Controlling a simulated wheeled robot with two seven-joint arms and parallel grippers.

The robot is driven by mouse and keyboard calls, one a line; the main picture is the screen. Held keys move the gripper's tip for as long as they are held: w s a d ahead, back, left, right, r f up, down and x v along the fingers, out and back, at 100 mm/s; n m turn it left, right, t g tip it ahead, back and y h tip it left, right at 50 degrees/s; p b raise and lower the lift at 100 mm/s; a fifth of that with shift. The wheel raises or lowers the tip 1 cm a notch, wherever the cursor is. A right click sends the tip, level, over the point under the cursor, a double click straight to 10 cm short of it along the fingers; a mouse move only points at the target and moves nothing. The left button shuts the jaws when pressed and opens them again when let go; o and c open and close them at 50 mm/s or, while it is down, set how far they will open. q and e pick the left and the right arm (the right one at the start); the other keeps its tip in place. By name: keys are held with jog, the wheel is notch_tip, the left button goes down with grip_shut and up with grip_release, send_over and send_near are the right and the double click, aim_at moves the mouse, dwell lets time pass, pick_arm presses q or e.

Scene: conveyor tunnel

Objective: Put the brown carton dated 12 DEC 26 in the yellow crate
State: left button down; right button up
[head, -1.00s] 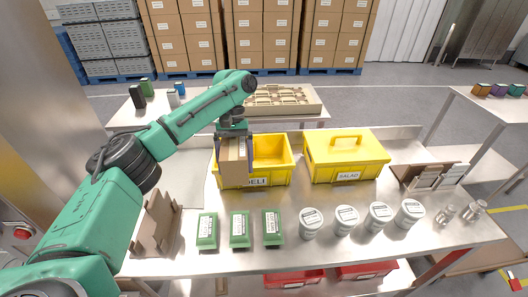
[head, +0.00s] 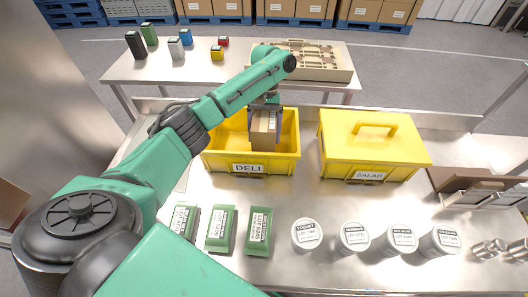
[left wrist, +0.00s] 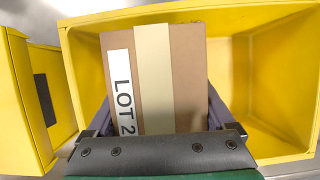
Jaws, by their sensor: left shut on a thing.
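My left gripper (head: 264,104) is shut on a brown carton (head: 263,129). The carton is upright within the opening of the open yellow crate labelled DELI (head: 222,165), right of its middle. In the left wrist view the carton (left wrist: 188,75) shows a pale tape strip and a white label starting "LOT 2"; no date is readable. The crate's yellow walls (left wrist: 265,85) surround it there. My right gripper is not in view.
A lidded yellow crate labelled SALAD (head: 372,158) stands to the right. Several green packs (head: 221,230) and white tubs (head: 355,238) line the front of the steel table. A rack (head: 470,190) is at the right. A back table (head: 130,72) holds small boxes and a tray.

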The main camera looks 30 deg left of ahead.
pick_arm(q)
notch_tip(320, 180, down, 2)
jog(key=shift+w+f, duration=0.15)
jog(key=shift+f, duration=0.35)
jog(key=f, duration=0.3)
jog(key=shift+s+f, duration=0.2)
jog(key=shift+f, duration=0.2)
jog(key=shift+w, duration=0.1)
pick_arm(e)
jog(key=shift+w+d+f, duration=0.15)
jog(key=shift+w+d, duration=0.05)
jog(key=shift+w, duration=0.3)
pick_arm(q)
jog(key=shift+f, duration=0.1)
grip_release()
